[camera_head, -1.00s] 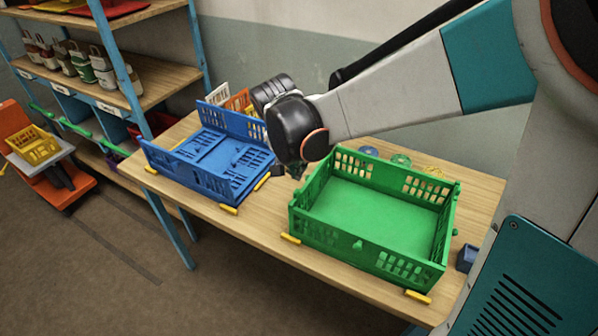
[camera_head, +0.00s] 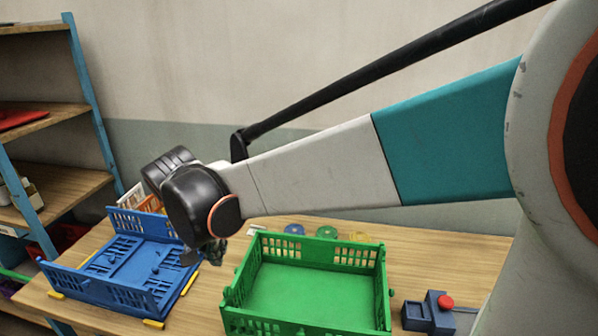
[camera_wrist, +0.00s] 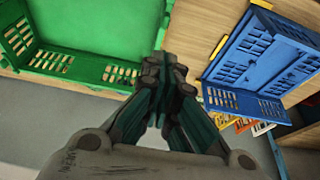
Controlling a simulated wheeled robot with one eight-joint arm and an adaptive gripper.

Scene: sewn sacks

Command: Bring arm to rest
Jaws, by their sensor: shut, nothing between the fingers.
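My arm reaches across the head view from the right. My gripper (camera_wrist: 168,72) shows in the wrist view with its fingertips together and nothing between them. In the head view it is mostly hidden behind the black wrist, with a small dark part (camera_head: 215,252) showing below. It hangs above the table (camera_head: 207,290), between a blue crate (camera_head: 100,290) on the left and a green crate (camera_head: 300,325) on the right. In the wrist view the green crate (camera_wrist: 85,72) is left of the fingers and the blue crate (camera_wrist: 240,102) is right. Both crates look empty.
A blue-framed shelf (camera_head: 92,110) stands at the left. A small box with a red button (camera_head: 445,302) sits right of the green crate. Coloured discs (camera_head: 327,232) lie behind it. White and orange cards (camera_head: 148,204) stand behind the blue crate.

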